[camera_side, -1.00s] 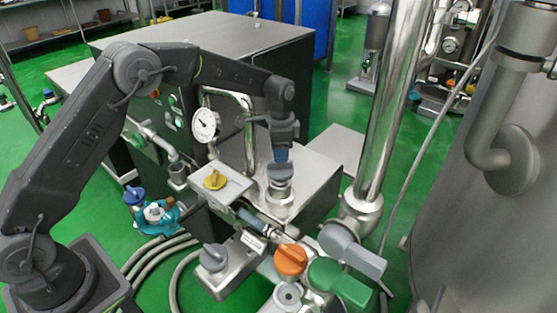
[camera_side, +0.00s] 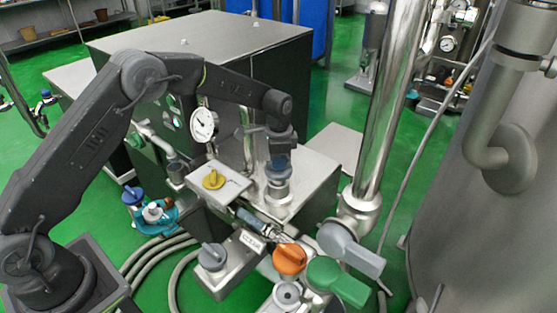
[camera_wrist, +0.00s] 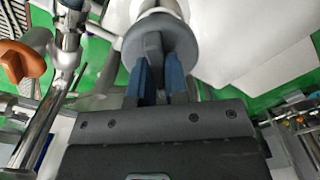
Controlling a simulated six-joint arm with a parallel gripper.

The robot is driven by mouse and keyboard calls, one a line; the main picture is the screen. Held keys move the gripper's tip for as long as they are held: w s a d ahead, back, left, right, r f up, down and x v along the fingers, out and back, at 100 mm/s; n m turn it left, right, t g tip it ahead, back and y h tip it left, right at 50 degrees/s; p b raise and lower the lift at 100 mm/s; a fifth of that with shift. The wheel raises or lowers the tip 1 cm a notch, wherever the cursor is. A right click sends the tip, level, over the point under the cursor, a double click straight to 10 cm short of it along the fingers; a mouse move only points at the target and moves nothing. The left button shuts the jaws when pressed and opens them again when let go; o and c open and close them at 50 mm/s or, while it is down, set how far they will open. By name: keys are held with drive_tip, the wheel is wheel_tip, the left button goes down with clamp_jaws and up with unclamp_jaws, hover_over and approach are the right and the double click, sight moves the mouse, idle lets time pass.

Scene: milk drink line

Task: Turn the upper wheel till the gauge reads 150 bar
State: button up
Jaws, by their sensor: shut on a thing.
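The upper wheel, a grey knob (camera_side: 278,174), sits on top of a steel valve body in the side view. My gripper (camera_side: 279,160) points down onto it. In the wrist view the grey wheel (camera_wrist: 158,36) has a raised grip bar, and the two blue fingers of my gripper (camera_wrist: 154,78) are shut on this bar from both sides. The round white gauge (camera_side: 203,124) stands to the left of the wheel, behind the yellow knob. Its dark needle shows, but the scale is too small to read. My gripper hides part of the wheel in the side view.
A yellow knob (camera_side: 213,180) sits on a plate left of the wheel. An orange knob (camera_side: 289,259), a green handle (camera_side: 337,282) and a grey handle (camera_side: 350,248) crowd the front. A tall steel pipe (camera_side: 388,120) rises close on the right.

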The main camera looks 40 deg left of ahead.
clamp_jaws()
drive_tip(key=m, duration=0.4)
drive_tip(key=shift+m, duration=2.4)
drive_tip(key=o, duration=0.7)
unclamp_jaws()
drive_tip(key=shift+r, duration=0.1)
wheel_tip(320, 180, up, 14)
drive_tip(key=shift+f, duration=0.15)
